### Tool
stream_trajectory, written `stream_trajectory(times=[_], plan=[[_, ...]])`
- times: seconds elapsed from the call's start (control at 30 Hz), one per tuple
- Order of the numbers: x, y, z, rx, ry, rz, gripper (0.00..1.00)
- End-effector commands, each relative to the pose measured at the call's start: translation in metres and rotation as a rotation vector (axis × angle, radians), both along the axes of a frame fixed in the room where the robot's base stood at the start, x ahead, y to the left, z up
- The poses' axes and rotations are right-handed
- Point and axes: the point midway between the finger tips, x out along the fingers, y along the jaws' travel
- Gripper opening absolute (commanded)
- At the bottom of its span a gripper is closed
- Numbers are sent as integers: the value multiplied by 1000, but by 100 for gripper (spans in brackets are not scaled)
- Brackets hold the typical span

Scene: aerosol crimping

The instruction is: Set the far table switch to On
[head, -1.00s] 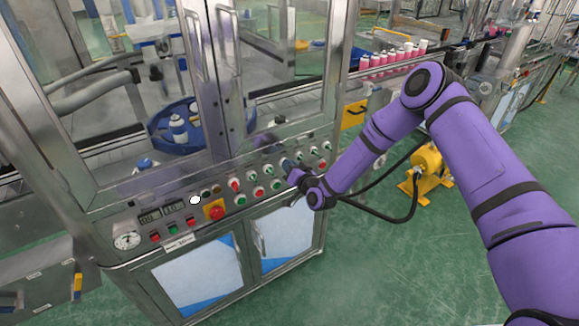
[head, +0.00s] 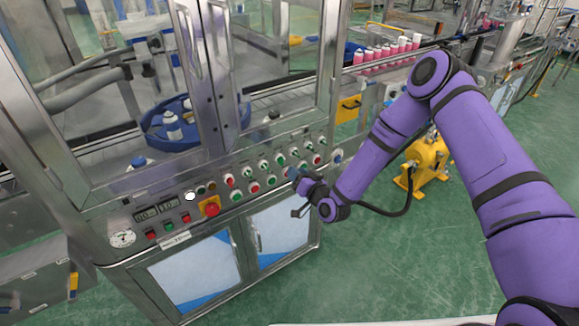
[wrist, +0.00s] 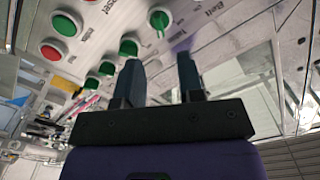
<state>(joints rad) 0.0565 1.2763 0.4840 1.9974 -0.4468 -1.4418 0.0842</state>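The control panel (head: 222,196) runs along the front of the machine, with rows of green switch knobs and red and green buttons. I cannot read in the head view which knob is the far table switch. In the wrist view one green knob (wrist: 159,19) stands by a label reading "Belt", its handle pointing toward my gripper. More green knobs (wrist: 128,47) line up to its left. My gripper (wrist: 160,65) is open and empty, its two dark fingers apart, below the knobs. In the head view my gripper (head: 306,187) is at the panel's right part, fingertips partly hidden.
A red emergency button (head: 211,208) on a yellow plate and a gauge (head: 122,239) are on the panel's left. Glass doors stand above the panel. A yellow motor unit (head: 428,160) stands on the green floor at right. The floor in front is free.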

Motion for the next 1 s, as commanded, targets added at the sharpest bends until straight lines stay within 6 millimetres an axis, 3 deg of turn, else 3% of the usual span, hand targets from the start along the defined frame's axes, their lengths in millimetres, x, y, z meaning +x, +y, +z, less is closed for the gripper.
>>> stream_trajectory(times=[0.3,0.83,1.0], plan=[[-25,-17,0,1,1,0,35],[-25,-18,1,-2,0,1,35],[-16,-22,19,-63,6,22,35]])
